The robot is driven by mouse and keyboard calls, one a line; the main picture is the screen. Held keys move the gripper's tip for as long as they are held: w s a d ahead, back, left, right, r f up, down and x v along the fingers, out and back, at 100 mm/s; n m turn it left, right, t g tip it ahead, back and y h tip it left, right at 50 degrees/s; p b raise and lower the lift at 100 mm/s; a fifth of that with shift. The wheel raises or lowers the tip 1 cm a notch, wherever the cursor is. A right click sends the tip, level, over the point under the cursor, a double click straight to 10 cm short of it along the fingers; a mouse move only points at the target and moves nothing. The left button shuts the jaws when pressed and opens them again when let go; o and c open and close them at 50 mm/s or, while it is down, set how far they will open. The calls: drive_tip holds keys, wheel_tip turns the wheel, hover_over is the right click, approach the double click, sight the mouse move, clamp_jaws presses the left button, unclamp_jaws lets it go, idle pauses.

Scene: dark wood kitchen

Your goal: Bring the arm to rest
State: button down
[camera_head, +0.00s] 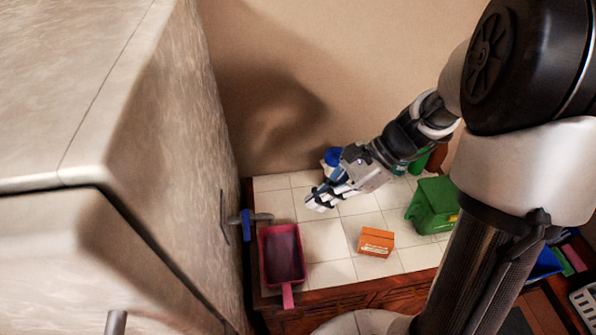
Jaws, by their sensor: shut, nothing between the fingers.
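My gripper (318,199) is at the far end of my arm, which reaches in from the right over the tiled counter (325,243). Its fingers point to the lower left and are shut with nothing between them. It appears to be above the back part of the counter, in front of a blue object. How high it is above the tiles is hard to tell. My arm hides part of the counter's back right.
An orange box (376,241) and a pink dustpan-like tray (283,257) lie on the counter. A green container (433,206) stands at right. A blue object (332,157) is behind my gripper. A large grey cabinet (160,130) fills the left. A blue-handled tool (247,222) lies beside it.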

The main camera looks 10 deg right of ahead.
drive_tip(key=shift+a, duration=0.15)
drive_tip(key=s+d+f+n+t+h+b, duration=0.2)
drive_tip(key=s+n+t+h+b, duration=0.3)
drive_tip(key=s+n+h+b, duration=0.4)
drive_tip(key=s+f+n+b, duration=0.1)
drive_tip(key=s+n+b, duration=0.4)
drive_tip(key=n, duration=0.3)
drive_tip(key=c, duration=2.4)
unclamp_jaws()
